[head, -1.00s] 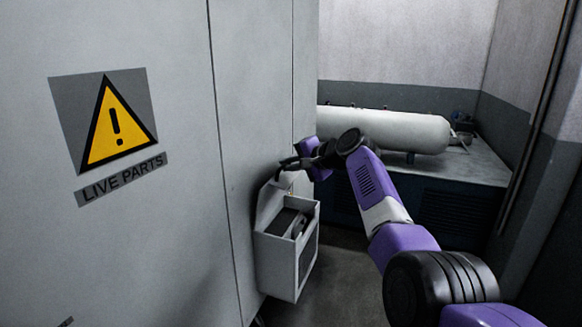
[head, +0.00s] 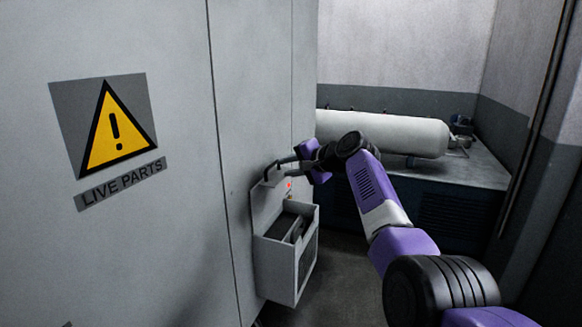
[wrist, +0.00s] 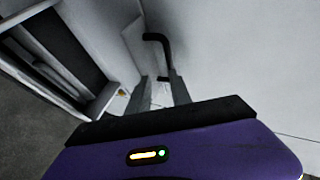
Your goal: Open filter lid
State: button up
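The filter box (head: 283,266) is a pale grey housing on the cabinet side, with dark contents showing through its open top. Its lid (head: 263,207) stands raised, close to upright against the cabinet, with a black bent handle (head: 270,168) near its top edge. My gripper (head: 291,162) is at the handle, above the box. In the wrist view the two fingers (wrist: 161,84) are apart, with a gap between them. The handle (wrist: 160,45) shows just beyond the fingertips, its lower end in line with the gap. I cannot tell whether a finger touches it. The box interior (wrist: 62,45) shows at left.
The large grey cabinet (head: 150,240) with a yellow warning sign (head: 113,128) fills the left. A white horizontal tank (head: 385,132) lies on a dark base behind my arm. Floor (head: 340,285) is clear right of the box. A small red light (head: 289,185) shows beside the lid.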

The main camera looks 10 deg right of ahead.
jog(key=shift+s+f, duration=0.1)
jog(key=shift+f, duration=0.2)
jog(key=b+v, duration=0.1)
jog(key=v, duration=0.7)
jog(key=shift+r, duration=0.25)
jog(key=shift+a, duration=0.1)
